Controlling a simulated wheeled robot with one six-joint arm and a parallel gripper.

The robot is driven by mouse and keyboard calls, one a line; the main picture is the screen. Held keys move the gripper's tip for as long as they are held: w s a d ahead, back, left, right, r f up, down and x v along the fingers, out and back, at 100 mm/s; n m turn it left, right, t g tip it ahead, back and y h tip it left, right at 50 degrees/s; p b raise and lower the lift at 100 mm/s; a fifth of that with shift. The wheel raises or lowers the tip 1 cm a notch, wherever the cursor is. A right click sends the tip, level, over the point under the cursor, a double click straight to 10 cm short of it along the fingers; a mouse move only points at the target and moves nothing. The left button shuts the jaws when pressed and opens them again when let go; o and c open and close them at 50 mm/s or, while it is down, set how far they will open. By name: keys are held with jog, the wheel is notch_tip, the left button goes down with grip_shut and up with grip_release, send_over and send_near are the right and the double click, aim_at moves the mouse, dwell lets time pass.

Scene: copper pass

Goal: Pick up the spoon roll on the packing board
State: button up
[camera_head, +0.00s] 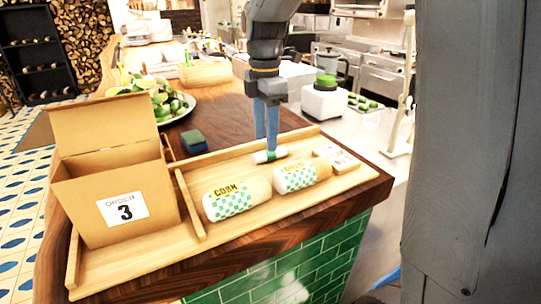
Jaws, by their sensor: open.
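The spoon roll, a small white roll with a green band (279,153), lies on the wooden packing board (150,256) near its back edge. My gripper (266,149) points down from above, with its two blue-grey fingers at the roll. The fingers overlap the roll's middle in this view. They are open; I cannot tell whether they touch it. Two corn packs with green checks lie in front of the roll: a left one (236,200) and a right one (301,175).
An open cardboard box marked 3 (121,207) stands on the board's left part, beyond a wooden divider (189,203). A small labelled card piece (338,157) lies at the right end. A green-blue sponge (194,142) and a plate of limes (176,109) are behind the board.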

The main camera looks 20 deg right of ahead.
aim_at(265, 153)
jog(key=f+p, duration=0.1)
jog(key=f, duration=0.4)
jog(key=shift+w+p, duration=0.2)
jog(key=shift+p, duration=0.1)
jog(key=shift+c, duration=0.5)
grip_shut()
